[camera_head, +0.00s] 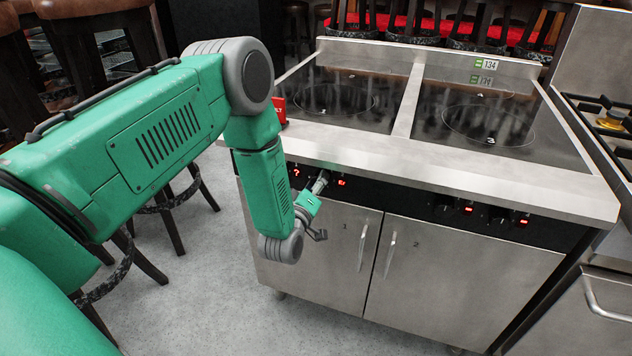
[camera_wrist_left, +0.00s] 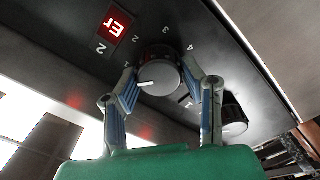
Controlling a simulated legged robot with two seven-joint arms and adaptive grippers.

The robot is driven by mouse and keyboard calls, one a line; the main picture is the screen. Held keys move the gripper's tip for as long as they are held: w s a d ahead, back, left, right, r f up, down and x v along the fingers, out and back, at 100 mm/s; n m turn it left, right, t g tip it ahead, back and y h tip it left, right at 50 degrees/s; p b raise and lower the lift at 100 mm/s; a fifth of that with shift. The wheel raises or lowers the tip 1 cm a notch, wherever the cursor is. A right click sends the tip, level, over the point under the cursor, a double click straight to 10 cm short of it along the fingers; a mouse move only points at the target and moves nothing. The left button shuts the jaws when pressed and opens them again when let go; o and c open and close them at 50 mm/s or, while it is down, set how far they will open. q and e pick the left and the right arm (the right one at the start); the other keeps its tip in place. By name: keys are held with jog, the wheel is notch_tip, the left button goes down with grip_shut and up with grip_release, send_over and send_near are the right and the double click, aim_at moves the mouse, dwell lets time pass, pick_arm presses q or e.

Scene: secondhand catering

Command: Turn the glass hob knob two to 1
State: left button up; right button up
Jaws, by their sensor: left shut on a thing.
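The glass hob (camera_head: 440,160) is a steel unit with black glass zones and a dark control strip along its front. In the left wrist view a round dark knob (camera_wrist_left: 160,76) sits among the numerals 2, 3 and 4, beside a panel label 2. In the head view this gripper (camera_head: 321,184) reaches the strip's left part and hides the knob. My right gripper is not visible.
A red display (camera_wrist_left: 116,25) reads like "Er" beside the knob. Another knob (camera_wrist_left: 233,118) is close by at right. Cabinet doors (camera_head: 330,235) lie below the strip. A red sign (camera_head: 279,108) stands at the hob's left edge. Dark stools (camera_head: 170,200) stand at left.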

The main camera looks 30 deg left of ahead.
pick_arm(q)
jog(key=shift+s+d+f+m, duration=0.2)
jog(key=shift+f+m, duration=0.2)
jog(key=shift+m, duration=0.7)
jog(key=o, duration=1.1)
jog(key=shift+o, duration=0.2)
jog(key=shift+w, duration=0.15)
jog(key=shift+a+r, duration=0.1)
jog(key=v, duration=1.2)
